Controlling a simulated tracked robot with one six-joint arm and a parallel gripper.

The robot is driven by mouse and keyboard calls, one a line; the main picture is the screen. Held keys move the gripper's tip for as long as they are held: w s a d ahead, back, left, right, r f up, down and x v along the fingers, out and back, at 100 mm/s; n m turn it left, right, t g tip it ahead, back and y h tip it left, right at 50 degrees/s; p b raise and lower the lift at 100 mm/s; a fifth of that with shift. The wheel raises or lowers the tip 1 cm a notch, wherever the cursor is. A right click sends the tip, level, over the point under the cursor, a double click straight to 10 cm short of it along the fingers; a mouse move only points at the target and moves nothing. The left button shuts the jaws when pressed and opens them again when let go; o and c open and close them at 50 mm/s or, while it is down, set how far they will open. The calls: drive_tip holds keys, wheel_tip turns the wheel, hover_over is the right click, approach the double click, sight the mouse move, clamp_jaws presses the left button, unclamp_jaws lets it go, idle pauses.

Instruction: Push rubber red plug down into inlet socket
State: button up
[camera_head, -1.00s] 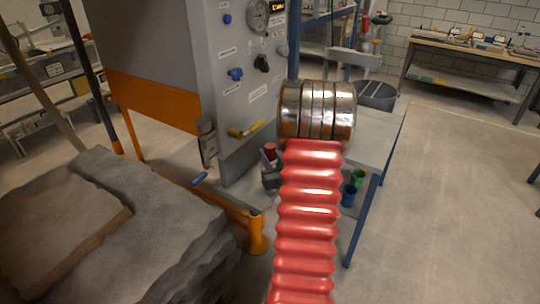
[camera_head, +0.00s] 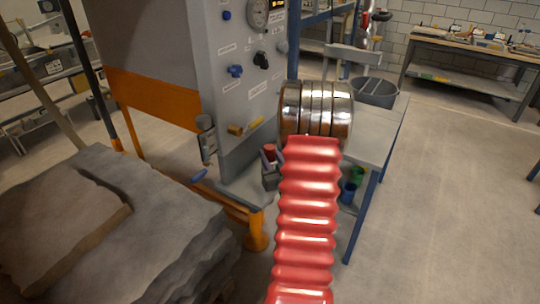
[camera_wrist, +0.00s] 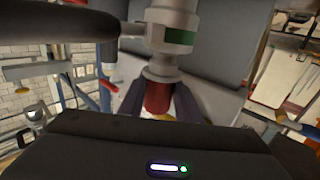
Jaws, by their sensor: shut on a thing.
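The red plug (camera_wrist: 158,97) is between the two dark fingers of my gripper (camera_wrist: 157,88) in the wrist view, and the fingers are shut on it. A grey round fitting with a green band (camera_wrist: 174,36), which looks like the inlet socket, is right beyond the plug, in line with it. The plug's far end meets a pale collar there; I cannot tell how deep it sits. In the head view the red plug (camera_head: 269,149) shows small beside the panel's lower edge, with my gripper (camera_head: 270,171) at it. My arm hides part of this area.
The grey panel cabinet (camera_head: 235,95) with knobs and a gauge stands close behind the gripper. Grey layered slabs (camera_head: 75,235) lie at the left. A side table (camera_head: 372,138) with a grey bucket (camera_head: 376,92) is at the right. Open floor lies further right.

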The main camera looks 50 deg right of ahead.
drive_tip(key=shift+f, duration=1.25)
drive_tip(key=o, duration=1.3)
drive_tip(key=shift+s, duration=0.1)
drive_tip(key=v, duration=1.3)
drive_tip(key=shift+s+a+f, duration=0.1)
drive_tip(key=shift+s+a, duration=0.15)
drive_tip(key=shift+f, duration=0.1)
